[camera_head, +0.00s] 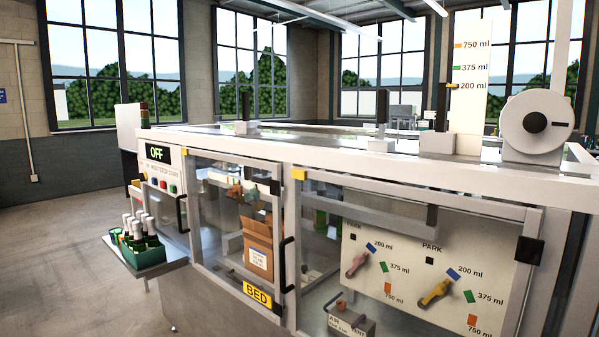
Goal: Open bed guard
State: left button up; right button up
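The bed guard (221,264) is a clear panel in a pale frame on the front of the machine, with a yellow BED label (257,294) at its lower right. It looks closed. A dark upright handle (182,213) stands near its left edge, and another dark handle (285,265) stands near its right edge; I cannot tell which of them belongs to this guard. Through the panel a brown cardboard box (258,240) with a white label shows inside. Neither of my grippers is in view.
A control panel (160,180) reading OFF is left of the guard. A shelf (160,266) juts out below it, holding a green crate (151,257) of bottles. A wider clear panel to the right covers a board (408,270) with coloured levers. Floor at left is clear.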

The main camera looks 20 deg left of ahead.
aim_at(277, 317)
jog(key=i+j+u, duration=0.1)
jog(key=i+j, duration=0.35)
jog(key=j, duration=0.2)
jog(key=i+j+u, duration=0.15)
jog(key=i+j, duration=0.25)
jog(key=j, duration=0.2)
